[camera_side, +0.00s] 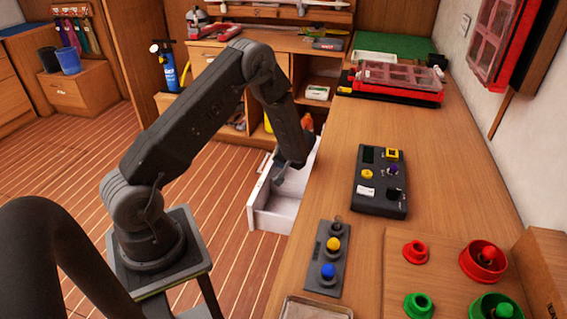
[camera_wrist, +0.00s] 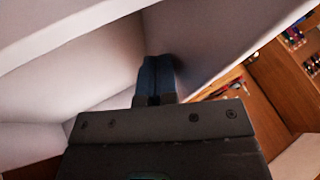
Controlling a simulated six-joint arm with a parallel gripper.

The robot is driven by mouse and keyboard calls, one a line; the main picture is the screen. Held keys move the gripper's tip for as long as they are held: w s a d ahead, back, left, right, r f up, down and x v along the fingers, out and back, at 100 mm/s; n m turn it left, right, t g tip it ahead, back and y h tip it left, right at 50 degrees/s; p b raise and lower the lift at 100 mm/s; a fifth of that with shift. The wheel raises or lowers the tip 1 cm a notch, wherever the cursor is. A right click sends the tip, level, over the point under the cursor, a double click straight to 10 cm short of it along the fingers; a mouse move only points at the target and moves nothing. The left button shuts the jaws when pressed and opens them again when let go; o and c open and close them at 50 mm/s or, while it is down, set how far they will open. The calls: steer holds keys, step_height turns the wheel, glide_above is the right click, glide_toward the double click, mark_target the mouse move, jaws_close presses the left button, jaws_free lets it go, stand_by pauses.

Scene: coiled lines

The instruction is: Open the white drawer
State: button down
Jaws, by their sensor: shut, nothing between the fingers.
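The white drawer (camera_side: 277,218) sticks out from under the wooden workbench, pulled out so that its inside shows in the side view. My gripper (camera_side: 279,177) reaches down into the drawer's open top, close to its left panel. In the wrist view, my gripper's two dark blue fingers (camera_wrist: 157,68) are together with nothing between them. Pale white drawer walls (camera_wrist: 75,75) surround them there. Whether the fingertips touch a wall I cannot tell. The drawer's far end is partly hidden by my arm and the bench.
The workbench (camera_side: 400,120) stands right of the drawer. On it are a black control box (camera_side: 381,182), a small panel with coloured knobs (camera_side: 326,262) and red and green round parts (camera_side: 482,262). A blue cylinder (camera_side: 170,72) stands behind. The striped floor (camera_side: 225,225) left of the drawer is clear.

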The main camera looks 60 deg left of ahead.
steer(key=s+a, duration=0.3)
steer(key=shift+s+a, duration=0.15)
